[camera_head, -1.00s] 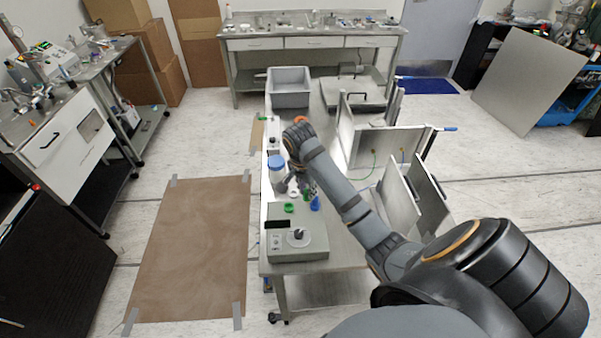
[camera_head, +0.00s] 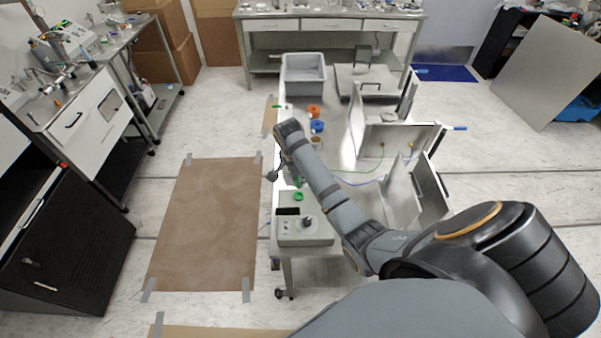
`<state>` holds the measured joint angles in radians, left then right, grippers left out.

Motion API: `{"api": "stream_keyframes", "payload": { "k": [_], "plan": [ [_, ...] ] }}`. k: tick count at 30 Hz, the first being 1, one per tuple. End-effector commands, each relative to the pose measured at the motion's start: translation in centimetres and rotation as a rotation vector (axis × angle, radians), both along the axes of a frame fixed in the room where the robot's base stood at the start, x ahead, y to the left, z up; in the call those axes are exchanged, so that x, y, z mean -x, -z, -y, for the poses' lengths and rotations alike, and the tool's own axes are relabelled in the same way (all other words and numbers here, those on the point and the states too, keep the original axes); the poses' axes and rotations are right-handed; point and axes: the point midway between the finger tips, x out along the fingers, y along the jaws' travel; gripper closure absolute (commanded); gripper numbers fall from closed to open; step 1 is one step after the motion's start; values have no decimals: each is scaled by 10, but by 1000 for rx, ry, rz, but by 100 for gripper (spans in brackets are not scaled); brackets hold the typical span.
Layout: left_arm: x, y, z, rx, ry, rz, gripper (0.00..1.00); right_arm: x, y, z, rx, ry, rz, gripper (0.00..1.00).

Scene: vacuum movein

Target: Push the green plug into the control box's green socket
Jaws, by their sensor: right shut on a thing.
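My right arm reaches in from the right and bends down over the left edge of the bench. My right gripper (camera_head: 283,175) is small and partly hidden by the arm. It is shut on what looks like the green plug (camera_head: 298,183), of which only a bit of green shows. A green cable (camera_head: 352,168) runs from the open panel unit to behind my arm. A green ring-shaped part (camera_head: 298,197) lies just nearer, behind a grey box (camera_head: 305,232) with a black display and a knob. I cannot tell the green socket. My left gripper is out of view.
An open panel unit (camera_head: 372,138) with yellow fittings stands at the bench's right side. Orange (camera_head: 314,110) and blue (camera_head: 317,126) parts stand behind my wrist. A grey bin (camera_head: 303,75) is at the bench's far end. A brown floor mat (camera_head: 208,222) lies clear to the left.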

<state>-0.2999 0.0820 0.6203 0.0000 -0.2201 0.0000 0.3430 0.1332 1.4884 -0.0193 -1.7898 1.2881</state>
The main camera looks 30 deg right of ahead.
Motion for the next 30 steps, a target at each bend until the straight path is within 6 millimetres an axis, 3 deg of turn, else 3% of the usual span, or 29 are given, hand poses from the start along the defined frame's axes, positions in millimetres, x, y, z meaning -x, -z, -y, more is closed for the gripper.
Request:
{"api": "stream_keyframes", "payload": {
  "k": [12, 30],
  "plan": [
    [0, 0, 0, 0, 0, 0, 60, 0, 28, 0, 0, 0, -1, 100],
    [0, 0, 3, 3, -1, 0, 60, 0, 28, 0, 0, 0, 0, 100]
  ]
}}
